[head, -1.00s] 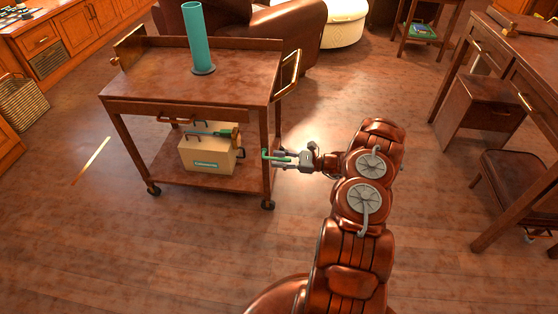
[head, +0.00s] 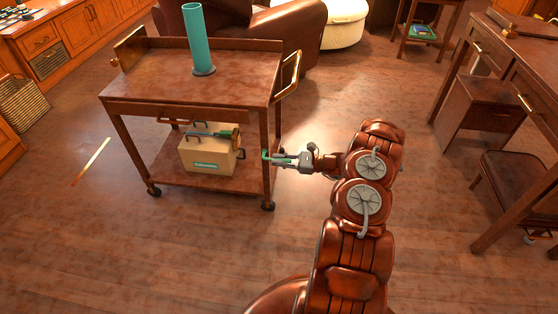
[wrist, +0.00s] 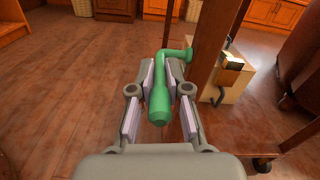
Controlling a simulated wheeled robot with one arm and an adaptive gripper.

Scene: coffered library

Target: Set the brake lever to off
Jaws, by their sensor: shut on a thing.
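The brake lever appears to be the green bent bar by the front right leg of the wooden cart (head: 190,80). In the wrist view the green lever (wrist: 159,100) has a thick round grip pointing towards me, and its far end bends right to the cart leg (wrist: 207,60). In the head view its bent end (head: 265,154) shows beside the leg. My gripper (head: 285,160) reaches in from the right. In the wrist view my gripper (wrist: 160,88) has its pads on both sides of the lever, shut on it. No on or off marking can be read.
A cream box (head: 207,160) with a teal label sits on the cart's lower shelf. A teal cylinder (head: 196,40) stands on the cart top. The cart has casters (head: 268,206). A desk (head: 500,110) stands at the right. The floor in front is clear.

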